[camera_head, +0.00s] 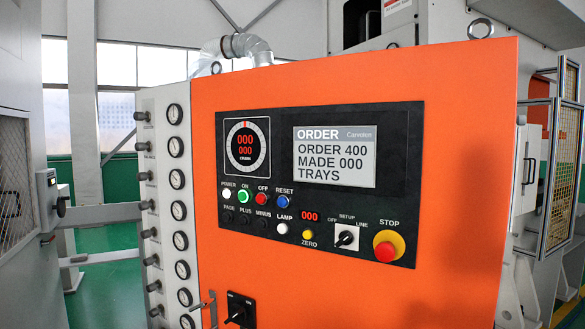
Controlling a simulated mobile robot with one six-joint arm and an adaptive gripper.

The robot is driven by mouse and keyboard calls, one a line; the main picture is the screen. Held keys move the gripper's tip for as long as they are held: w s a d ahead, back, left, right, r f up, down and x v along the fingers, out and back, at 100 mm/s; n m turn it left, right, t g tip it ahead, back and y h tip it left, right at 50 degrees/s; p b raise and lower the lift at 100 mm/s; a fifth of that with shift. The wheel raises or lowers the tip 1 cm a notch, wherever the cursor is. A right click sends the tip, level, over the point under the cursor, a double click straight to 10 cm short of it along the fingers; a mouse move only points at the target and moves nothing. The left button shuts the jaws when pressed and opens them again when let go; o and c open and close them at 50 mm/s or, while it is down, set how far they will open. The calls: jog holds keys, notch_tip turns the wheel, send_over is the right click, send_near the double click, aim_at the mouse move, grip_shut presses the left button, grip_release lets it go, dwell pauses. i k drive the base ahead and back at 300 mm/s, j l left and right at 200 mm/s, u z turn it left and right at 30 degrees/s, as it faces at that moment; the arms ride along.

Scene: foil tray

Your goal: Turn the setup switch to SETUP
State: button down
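The setup switch (345,238) is a small black rotary knob on a white square plate, low on the black control panel (408,150). The labels OFF, SETUP and LINE stand around it: OFF at left, SETUP above, LINE at right. The knob is too small for me to tell for sure which label it points to. My gripper is not in view, and nothing touches or covers the switch.
The red STOP button (388,246) on its yellow base sits close right of the switch. The yellow ZERO button (308,235) is close left. The display (334,157) reads ORDER 400, MADE 000 TRAYS. A black rotary switch (240,310) sits lower on the orange cabinet (460,180).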

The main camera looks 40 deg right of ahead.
aim_at(346, 238)
jog(key=z, duration=1.4)
jog(key=j+z, duration=0.25)
jog(key=k+j, duration=0.05)
jog(key=j, duration=0.05)
